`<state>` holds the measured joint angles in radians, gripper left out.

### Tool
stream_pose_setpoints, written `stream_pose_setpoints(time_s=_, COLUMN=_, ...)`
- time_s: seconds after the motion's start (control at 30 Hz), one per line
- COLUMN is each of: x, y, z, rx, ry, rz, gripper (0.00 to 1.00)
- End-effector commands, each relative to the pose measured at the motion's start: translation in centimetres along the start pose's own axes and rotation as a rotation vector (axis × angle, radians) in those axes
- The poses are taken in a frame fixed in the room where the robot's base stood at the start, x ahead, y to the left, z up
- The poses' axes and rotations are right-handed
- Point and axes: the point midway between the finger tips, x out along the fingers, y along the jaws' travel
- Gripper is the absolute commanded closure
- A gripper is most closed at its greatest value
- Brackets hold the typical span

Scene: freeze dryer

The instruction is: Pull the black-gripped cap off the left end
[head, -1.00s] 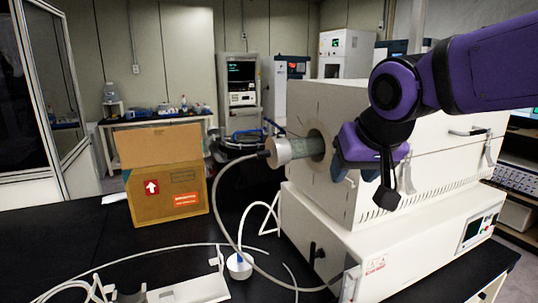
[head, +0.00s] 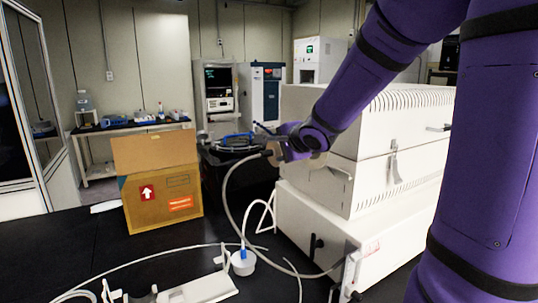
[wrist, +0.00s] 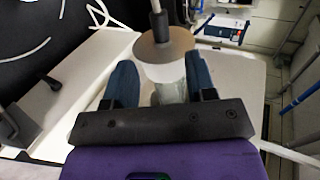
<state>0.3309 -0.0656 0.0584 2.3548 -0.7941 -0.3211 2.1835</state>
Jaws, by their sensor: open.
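The metal cap (wrist: 178,45) shows in the wrist view as a round tan-grey disc with a pale cylindrical body behind it. A hose runs from its middle. In the head view only a sliver of the cap (head: 275,152) shows at the left end of the white furnace (head: 330,180), with the dark grip at the hose end. My gripper (wrist: 162,80) is open. Its two blue fingers lie on either side of the pale body and the greenish tube (wrist: 172,93), with gaps visible. In the head view my purple wrist hides most of the tube end.
A cardboard box (head: 162,195) stands to the left. A small white blue-topped vessel (head: 243,263) and a white stand (head: 200,289) are in front.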

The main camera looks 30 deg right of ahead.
Motion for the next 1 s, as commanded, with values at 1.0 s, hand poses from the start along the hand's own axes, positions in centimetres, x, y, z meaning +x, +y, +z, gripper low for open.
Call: stream_pose_setpoints(time_s=1.0, x=8.5, y=0.0, z=0.1, rx=0.034, ry=-0.014, rz=-0.006, gripper=0.49)
